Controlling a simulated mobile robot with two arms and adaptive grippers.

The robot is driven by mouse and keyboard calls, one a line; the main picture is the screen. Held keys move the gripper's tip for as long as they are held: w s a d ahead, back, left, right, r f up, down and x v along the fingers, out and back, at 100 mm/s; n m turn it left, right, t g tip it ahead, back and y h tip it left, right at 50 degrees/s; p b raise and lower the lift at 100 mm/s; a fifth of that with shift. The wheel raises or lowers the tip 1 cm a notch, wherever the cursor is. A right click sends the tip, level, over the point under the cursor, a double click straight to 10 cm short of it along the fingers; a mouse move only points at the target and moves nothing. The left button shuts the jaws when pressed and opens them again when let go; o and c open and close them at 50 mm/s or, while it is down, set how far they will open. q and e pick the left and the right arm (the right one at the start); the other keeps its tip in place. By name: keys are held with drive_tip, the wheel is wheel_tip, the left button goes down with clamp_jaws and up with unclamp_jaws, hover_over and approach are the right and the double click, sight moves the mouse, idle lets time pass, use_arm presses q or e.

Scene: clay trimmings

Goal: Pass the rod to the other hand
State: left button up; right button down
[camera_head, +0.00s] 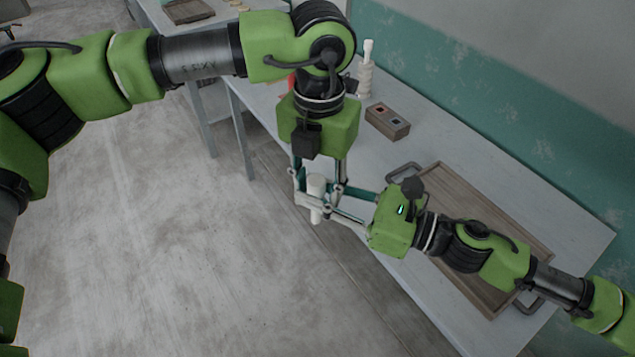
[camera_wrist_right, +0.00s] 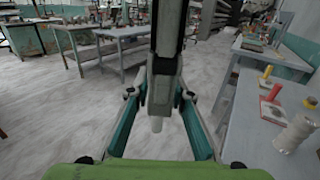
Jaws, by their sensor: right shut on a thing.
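The pale rod (camera_head: 317,187) is upright in the head view, where the two grippers meet off the table's front edge. Its light lower end (camera_wrist_right: 157,124) shows in the right wrist view. My right gripper (camera_head: 322,200) comes from the right and is shut on the rod. My left gripper (camera_head: 318,183) points down from above, with its fingers on either side of the rod. I cannot tell whether they press on it. In the right wrist view the left gripper's dark finger (camera_wrist_right: 165,70) hides the rod's upper part.
The floor (camera_head: 190,250) below and left of the grippers is clear.

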use_arm(q)
clamp_jaws()
use_arm(e)
drive_tip(key=c, duration=1.7)
unclamp_jaws()
